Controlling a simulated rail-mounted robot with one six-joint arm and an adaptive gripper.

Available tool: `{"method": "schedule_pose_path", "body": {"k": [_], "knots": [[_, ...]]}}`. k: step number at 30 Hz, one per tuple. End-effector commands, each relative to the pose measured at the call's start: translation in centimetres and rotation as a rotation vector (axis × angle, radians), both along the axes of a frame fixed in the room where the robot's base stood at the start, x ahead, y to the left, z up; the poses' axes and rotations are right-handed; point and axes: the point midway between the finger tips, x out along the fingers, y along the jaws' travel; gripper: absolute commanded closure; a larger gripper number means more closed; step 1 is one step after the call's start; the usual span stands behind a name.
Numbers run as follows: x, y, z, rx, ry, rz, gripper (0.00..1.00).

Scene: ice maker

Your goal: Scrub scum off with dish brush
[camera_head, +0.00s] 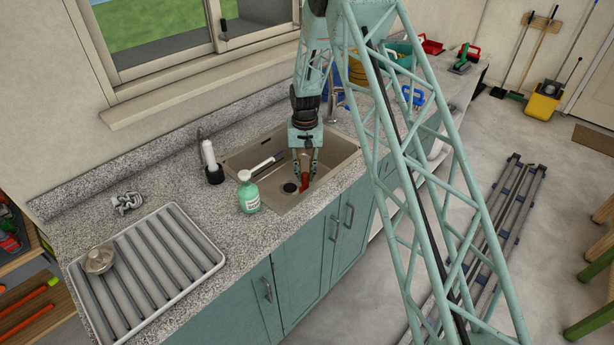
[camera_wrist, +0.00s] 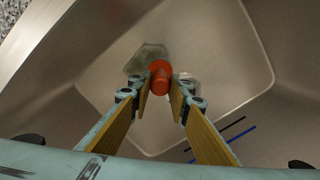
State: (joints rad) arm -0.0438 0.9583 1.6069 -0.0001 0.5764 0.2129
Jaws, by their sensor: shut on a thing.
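My gripper (camera_head: 304,176) points down into the sink (camera_head: 250,152), its fingers closed around an orange-red handle, which I take to be the dish brush (camera_head: 305,184). In the wrist view, the orange-red brush (camera_wrist: 160,78) sits between the fingertips (camera_wrist: 160,92) above the sink floor. A greenish, murky patch (camera_wrist: 147,57), likely scum, lies on the floor beside the brush. A small whitish spot (camera_wrist: 190,82) shows on its other side. The brush head is hidden, so I cannot tell whether it touches the patch.
A dark round drain (camera_head: 289,187) lies left of my gripper. A green pump bottle (camera_head: 249,196) stands at the sink's left front edge. A white upright thing in a black base (camera_head: 212,164) stands behind it. A drying rack (camera_head: 190,232) holds a metal piece (camera_head: 99,260).

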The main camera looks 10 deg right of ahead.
Motion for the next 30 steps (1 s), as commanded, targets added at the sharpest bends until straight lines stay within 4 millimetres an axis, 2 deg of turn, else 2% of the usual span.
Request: {"method": "schedule_pose_path", "body": {"k": [11, 30], "knots": [[-0.2, -0.1, 0.0, 0.000, 0.000, 0.000, 1.00], [-2.9, -2.0, -0.4, 0.000, 0.001, -0.001, 1.00]]}}
